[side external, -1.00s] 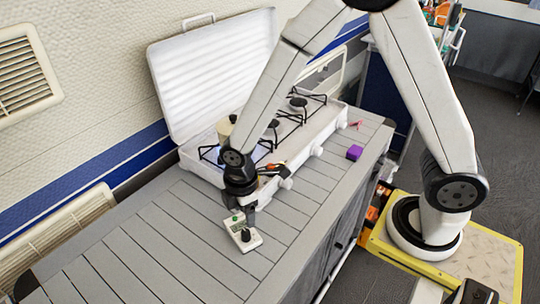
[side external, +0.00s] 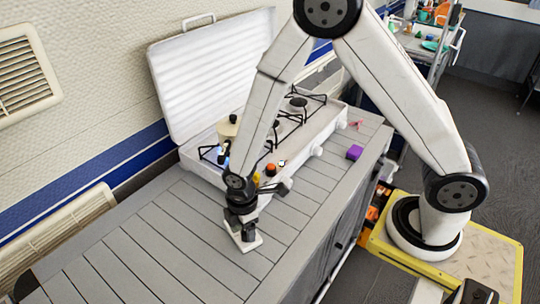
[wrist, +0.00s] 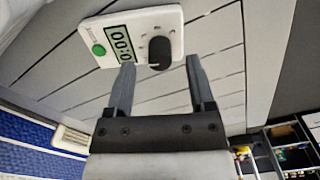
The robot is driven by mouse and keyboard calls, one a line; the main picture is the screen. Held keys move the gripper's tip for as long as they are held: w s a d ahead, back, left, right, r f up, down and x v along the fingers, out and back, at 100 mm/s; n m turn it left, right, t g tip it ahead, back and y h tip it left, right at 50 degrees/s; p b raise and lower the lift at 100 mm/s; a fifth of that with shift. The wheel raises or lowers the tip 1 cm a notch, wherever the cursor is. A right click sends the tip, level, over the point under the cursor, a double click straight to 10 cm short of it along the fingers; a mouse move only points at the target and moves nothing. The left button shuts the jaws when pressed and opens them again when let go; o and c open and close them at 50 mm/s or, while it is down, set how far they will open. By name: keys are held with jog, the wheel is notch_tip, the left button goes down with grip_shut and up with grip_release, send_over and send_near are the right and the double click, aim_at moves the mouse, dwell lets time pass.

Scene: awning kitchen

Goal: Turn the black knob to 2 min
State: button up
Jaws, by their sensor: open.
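A white timer (side external: 253,245) lies on the grey slatted counter, mostly covered by my gripper (side external: 248,232) in the side view. In the wrist view the timer (wrist: 110,48) shows a green button (wrist: 98,49), a display (wrist: 121,44) with zeros, seen sideways, and the black knob (wrist: 159,53). My gripper (wrist: 160,62) is open, with one fingertip on each side of the knob. The tips are apart from the knob in the picture; how far down they reach beside it I cannot tell.
A white camping stove (side external: 315,135) with an open lid (side external: 212,75) stands behind the timer, with a pot (side external: 227,128) on it. A purple block (side external: 354,152) lies to the right on the counter. The counter left of the timer is clear.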

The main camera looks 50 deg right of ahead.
jog(key=shift+f, duration=1.1)
grip_shut()
